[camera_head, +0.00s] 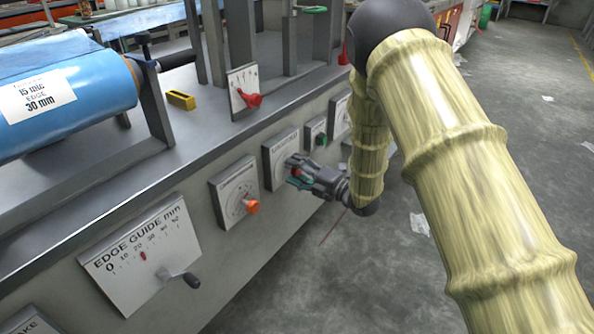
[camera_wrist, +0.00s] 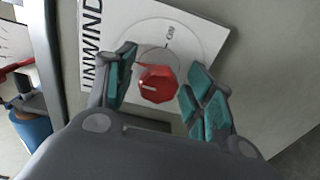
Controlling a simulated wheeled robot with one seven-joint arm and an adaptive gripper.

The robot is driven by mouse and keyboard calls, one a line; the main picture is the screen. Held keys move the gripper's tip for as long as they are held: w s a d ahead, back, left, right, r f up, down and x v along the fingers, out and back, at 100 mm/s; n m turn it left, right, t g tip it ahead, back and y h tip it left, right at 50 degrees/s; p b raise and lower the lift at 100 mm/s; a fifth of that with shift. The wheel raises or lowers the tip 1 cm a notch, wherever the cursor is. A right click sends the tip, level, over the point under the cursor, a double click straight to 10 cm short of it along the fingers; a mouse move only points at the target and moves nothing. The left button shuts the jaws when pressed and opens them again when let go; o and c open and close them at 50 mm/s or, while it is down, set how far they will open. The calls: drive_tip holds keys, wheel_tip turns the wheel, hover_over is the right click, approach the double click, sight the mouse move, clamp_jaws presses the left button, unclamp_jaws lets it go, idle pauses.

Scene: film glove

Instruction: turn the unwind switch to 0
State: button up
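The unwind switch is a red knob (camera_wrist: 158,84) on a white panel marked UNWIND (camera_wrist: 122,14) in the wrist view. A white line on the knob points left in that view, and a label that looks like ON is printed above the knob. A 0 mark is not visible. My gripper (camera_wrist: 160,80) is open, with one teal-padded finger on each side of the knob. I see gaps between the pads and the knob. In the head view my gripper (camera_head: 297,174) is at the panel (camera_head: 278,152), and covers part of it.
A dial panel with an orange knob (camera_head: 252,206) is left of the unwind panel, and a green-knob panel (camera_head: 320,139) is right. The edge guide panel (camera_head: 140,258) has a protruding crank (camera_head: 190,279). A red lever (camera_head: 250,98) stands above. The floor is open at right.

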drive_tip(key=v, duration=1.2)
idle(0.5)
